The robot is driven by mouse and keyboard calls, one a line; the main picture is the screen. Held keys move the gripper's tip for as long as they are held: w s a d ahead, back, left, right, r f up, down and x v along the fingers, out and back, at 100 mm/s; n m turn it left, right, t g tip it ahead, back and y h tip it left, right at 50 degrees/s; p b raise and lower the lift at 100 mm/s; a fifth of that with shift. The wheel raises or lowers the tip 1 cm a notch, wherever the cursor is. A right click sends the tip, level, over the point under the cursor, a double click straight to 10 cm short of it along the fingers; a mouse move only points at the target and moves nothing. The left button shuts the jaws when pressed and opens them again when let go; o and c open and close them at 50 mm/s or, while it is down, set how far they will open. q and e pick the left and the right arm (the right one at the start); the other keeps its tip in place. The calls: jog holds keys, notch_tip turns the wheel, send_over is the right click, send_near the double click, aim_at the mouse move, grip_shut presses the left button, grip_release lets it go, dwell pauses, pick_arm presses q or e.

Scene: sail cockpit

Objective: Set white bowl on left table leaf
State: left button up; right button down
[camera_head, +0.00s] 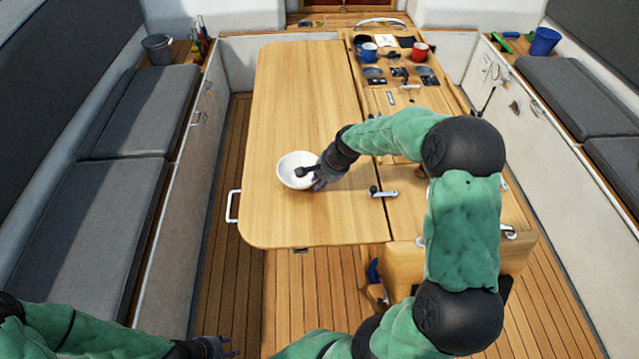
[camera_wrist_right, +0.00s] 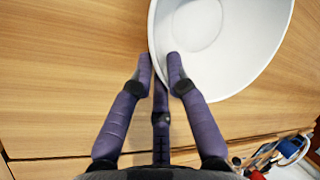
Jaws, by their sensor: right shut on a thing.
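The white bowl (camera_head: 293,172) is upright at the left table leaf (camera_head: 300,90), over its near half. I cannot tell whether its base touches the wood. My right gripper (camera_head: 314,175) is shut on the bowl's right rim. In the right wrist view the bowl (camera_wrist_right: 215,40) fills the top right, and the fingers of my right gripper (camera_wrist_right: 160,72) pinch its rim. My left gripper (camera_head: 228,347) is low at the bottom edge, far from the bowl, with its fingers partly seen; its opening is unclear.
The leaf is otherwise bare around the bowl. The table's middle section holds a blue mug (camera_head: 368,52), a red mug (camera_head: 419,50) and several small items at the far end. Grey cushioned benches (camera_head: 110,210) flank the table. A blue bucket (camera_head: 545,41) stands at the far right.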

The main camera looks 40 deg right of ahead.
jog(key=shift+f, duration=0.5)
jog(key=shift+f, duration=0.1)
jog(key=c, duration=1.2)
grip_release()
jog(key=shift+f, duration=0.1)
jog(key=shift+d+r, duration=0.1)
jog(key=shift+r, duration=0.3)
jog(key=p+v, duration=0.1)
jog(key=v, duration=1)
jog(key=shift+s+r, duration=0.25)
